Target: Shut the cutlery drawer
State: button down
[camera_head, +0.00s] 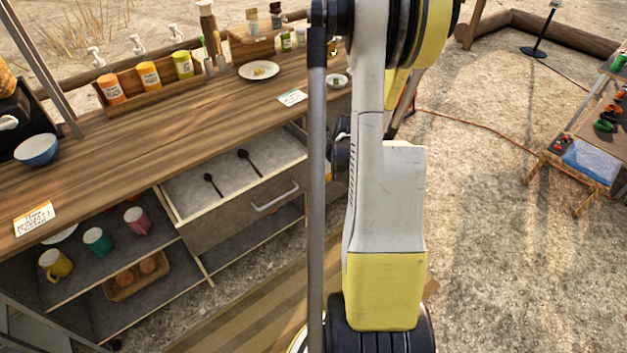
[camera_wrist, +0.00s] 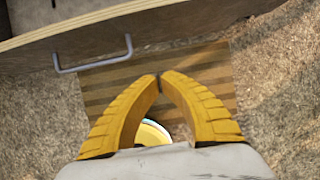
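The cutlery drawer (camera_head: 232,207) is pulled out from under the wooden counter in the head view. Two dark spoons (camera_head: 245,156) lie on its pale floor. Its grey bar handle (camera_head: 275,196) is on the front panel. In the wrist view the drawer front (camera_wrist: 200,25) crosses the top, with the handle (camera_wrist: 95,64) at upper left. My gripper (camera_wrist: 159,80) has its yellow fingertips together with nothing visible between them. The fingers are apart from the handle, below and right of it in that view. My arm hides the gripper in the head view.
The counter (camera_head: 150,130) carries a spice rack (camera_head: 150,90), a plate (camera_head: 258,70) and a blue bowl (camera_head: 37,148). Mugs (camera_head: 98,240) stand on a shelf left of the drawer. A striped mat (camera_wrist: 215,75) lies on the ground. A low table (camera_head: 575,165) stands at right.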

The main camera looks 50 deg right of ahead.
aim_at(307, 182)
jog(key=shift+w+d+f+b, duration=0.25)
jog(key=shift+w+f+b, duration=0.5)
jog(key=shift+w+f, duration=0.4)
jog(key=shift+w+d+f+b, duration=0.3)
jog(key=shift+w+f+b, duration=0.4)
jog(key=shift+w+f, duration=0.45)
jog(key=shift+w+d+f+b, duration=0.25)
jog(key=shift+w+f+b, duration=0.5)
jog(key=shift+w+f, duration=0.4)
